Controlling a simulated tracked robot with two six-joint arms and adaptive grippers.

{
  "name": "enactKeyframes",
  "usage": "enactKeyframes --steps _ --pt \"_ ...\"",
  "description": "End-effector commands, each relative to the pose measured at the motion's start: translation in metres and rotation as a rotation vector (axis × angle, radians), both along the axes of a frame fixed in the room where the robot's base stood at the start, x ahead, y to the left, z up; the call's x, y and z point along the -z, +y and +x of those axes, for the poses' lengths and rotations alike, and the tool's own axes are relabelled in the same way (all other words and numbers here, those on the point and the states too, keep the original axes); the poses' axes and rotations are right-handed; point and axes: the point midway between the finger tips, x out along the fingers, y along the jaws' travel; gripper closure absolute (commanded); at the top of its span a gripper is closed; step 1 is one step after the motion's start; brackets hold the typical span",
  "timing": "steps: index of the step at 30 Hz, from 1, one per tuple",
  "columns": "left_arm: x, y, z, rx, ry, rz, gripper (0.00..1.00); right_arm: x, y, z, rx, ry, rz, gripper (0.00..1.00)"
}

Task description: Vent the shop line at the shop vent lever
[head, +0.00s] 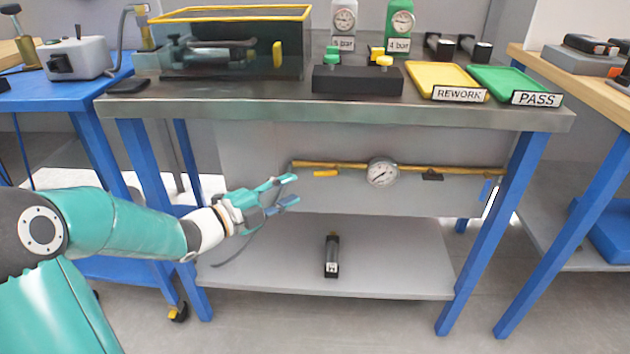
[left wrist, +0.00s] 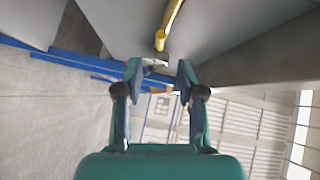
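A brass pipe (head: 445,169) runs along the grey panel under the bench top, with a round dial gauge (head: 382,172) at its middle. A short yellow lever (head: 325,173) sits just below the pipe's left part. A dark fitting (head: 432,177) and a blue piece (head: 487,190) are farther right. No label shows which one is the shop vent lever. My left gripper (head: 288,190) is open and empty, just left of and slightly below the yellow lever. In the left wrist view, a yellow bar (left wrist: 172,20) lies beyond my open fingers (left wrist: 160,72). My right gripper is out of view.
The steel bench top (head: 345,110) overhangs the pipe. It holds a black block (head: 357,80), a yellow tray (head: 440,78) and a green tray (head: 508,84). A dark cylinder-like part (head: 331,256) stands on the lower shelf (head: 400,272). Blue legs (head: 505,220) flank the space.

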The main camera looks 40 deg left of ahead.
Motion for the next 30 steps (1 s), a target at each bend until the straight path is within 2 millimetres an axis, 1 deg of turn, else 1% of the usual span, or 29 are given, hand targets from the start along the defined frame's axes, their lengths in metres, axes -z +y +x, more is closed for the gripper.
enactKeyframes --steps 1,6,9,12,17,25,26,30 --pt "0.003 -0.004 0.012 0.006 -0.001 0.000 0.61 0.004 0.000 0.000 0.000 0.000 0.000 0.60" --pt "0.004 -0.011 0.045 0.004 -0.001 0.000 0.61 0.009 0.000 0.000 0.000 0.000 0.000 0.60" --pt "0.005 -0.015 0.060 0.003 -0.001 0.000 0.61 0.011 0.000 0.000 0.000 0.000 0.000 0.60" --pt "0.005 -0.017 0.071 0.002 0.000 0.000 0.61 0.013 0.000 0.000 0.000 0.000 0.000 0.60" --pt "0.004 -0.019 0.079 0.001 -0.001 0.000 0.61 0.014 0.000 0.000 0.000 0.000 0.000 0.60" --pt "0.004 -0.018 0.080 0.000 0.000 0.000 0.61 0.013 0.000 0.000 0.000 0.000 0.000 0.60" --pt "0.004 -0.018 0.080 0.000 0.000 0.000 0.65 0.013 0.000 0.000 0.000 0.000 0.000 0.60" --pt "0.004 -0.018 0.079 0.000 0.000 0.000 0.88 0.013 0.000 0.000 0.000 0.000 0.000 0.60"
